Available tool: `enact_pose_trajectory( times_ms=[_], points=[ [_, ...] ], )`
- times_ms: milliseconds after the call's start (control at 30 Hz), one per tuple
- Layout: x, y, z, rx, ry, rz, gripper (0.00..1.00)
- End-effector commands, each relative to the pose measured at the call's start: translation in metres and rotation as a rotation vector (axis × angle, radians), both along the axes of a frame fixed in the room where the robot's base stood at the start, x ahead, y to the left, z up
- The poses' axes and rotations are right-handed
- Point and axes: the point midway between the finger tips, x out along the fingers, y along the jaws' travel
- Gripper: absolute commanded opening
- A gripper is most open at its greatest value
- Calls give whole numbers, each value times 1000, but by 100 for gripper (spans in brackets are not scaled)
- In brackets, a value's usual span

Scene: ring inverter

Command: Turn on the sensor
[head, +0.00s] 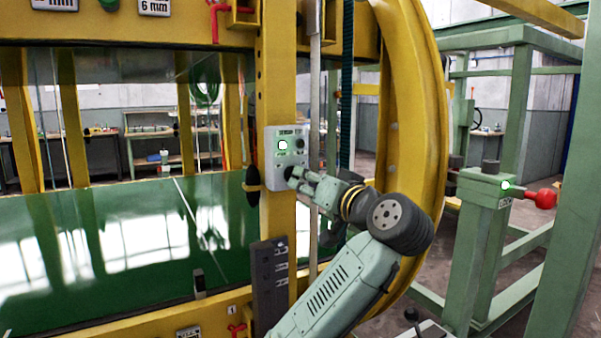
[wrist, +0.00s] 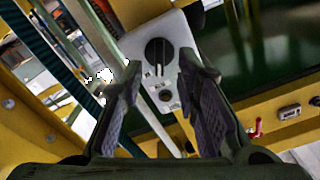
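A light grey control box (head: 270,160) is fixed to a yellow post. In the head view its face has a lit whitish-green round spot (head: 282,146) and a small dark control beside it. My gripper (head: 291,177) is at the lower part of the box and hides some of it. In the wrist view the box (wrist: 178,28) has a large black rotary knob (wrist: 158,51) and smaller round dark controls. My gripper (wrist: 160,68) is open there, its fingers spread to either side of the knob. Contact with the knob cannot be told.
A large curved yellow ring (head: 410,100) rises right of my arm. A green stand (head: 482,190) at the right carries a small green light (head: 505,185) and a red knob (head: 541,199). A glossy green panel (head: 120,250) lies at left. A vertical grey rod (head: 314,90) passes close to my gripper.

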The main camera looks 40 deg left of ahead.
Motion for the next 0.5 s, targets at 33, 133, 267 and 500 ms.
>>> enact_pose_trajectory(
  times_ms=[33, 133, 267, 500],
  points=[
    [3, 10, 2, -1, 3, 3, 29],
    [8, 23, 2, 0, 1, 3, 29],
    [14, 33, 1, -1, 0, 0, 29],
    [16, 38, 0, 0, -1, -3, 29]
  ],
)
